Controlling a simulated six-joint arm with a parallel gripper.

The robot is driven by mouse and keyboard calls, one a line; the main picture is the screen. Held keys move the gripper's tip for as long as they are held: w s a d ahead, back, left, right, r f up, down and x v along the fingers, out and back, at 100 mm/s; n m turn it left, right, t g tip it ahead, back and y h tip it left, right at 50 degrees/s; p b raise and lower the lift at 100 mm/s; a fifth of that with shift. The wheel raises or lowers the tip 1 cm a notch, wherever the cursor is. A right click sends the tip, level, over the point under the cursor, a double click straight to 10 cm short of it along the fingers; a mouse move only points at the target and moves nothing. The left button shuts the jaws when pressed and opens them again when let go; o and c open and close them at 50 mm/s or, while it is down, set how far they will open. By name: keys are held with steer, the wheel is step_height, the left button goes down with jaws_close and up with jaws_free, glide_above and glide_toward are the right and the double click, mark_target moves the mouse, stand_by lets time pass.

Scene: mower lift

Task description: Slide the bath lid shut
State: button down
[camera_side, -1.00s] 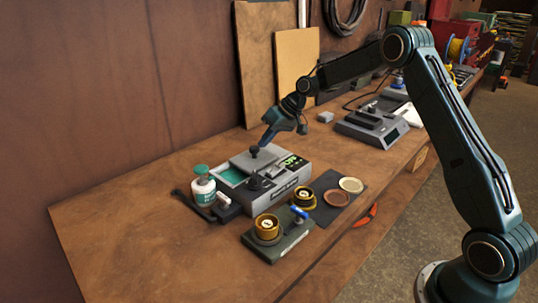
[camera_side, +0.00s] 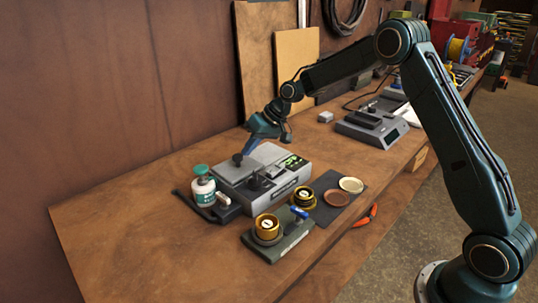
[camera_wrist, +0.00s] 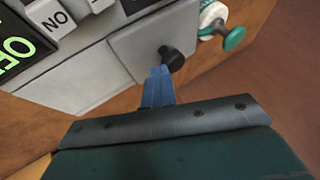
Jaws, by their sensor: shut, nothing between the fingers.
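The bath (camera_side: 282,186) is a grey box on the bench with a lit green display on its right part. Its grey lid (camera_side: 232,172), with a black knob (camera_side: 237,159), lies over the left part of the top, and no green opening shows there. My gripper (camera_side: 247,150) is shut and empty, its tip at the black knob. In the wrist view the blue fingertips (camera_wrist: 160,80) are close beside the knob (camera_wrist: 172,58) on the lid (camera_wrist: 135,45); I cannot tell whether they touch it.
A white bottle with a green cap (camera_side: 202,185) stands left of the bath. Another grey device (camera_side: 370,128) stands further right. The bench's front left is clear.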

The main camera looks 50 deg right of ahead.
steer(key=d, duration=0.4)
steer(key=shift+s+d+r, duration=0.1)
steer(key=shift+s+r, duration=0.25)
steer(key=shift+s, duration=0.05)
steer(key=v, duration=0.9)
steer(key=shift+r, duration=0.35)
steer(key=shift+s, duration=0.15)
steer(key=s+a+r+h, duration=0.1)
steer(key=s+a+r, duration=0.35)
steer(key=s, duration=0.45)
steer(key=s+a+r+h, duration=0.2)
steer(key=s+a+r, duration=0.25)
steer(key=s, duration=0.35)
steer(key=s+f+h, duration=0.1)
steer(key=s+f, duration=0.1)
steer(key=s, duration=1.8)
steer(key=shift+f+n+h, duration=0.3)
steer(key=shift+f, duration=0.05)
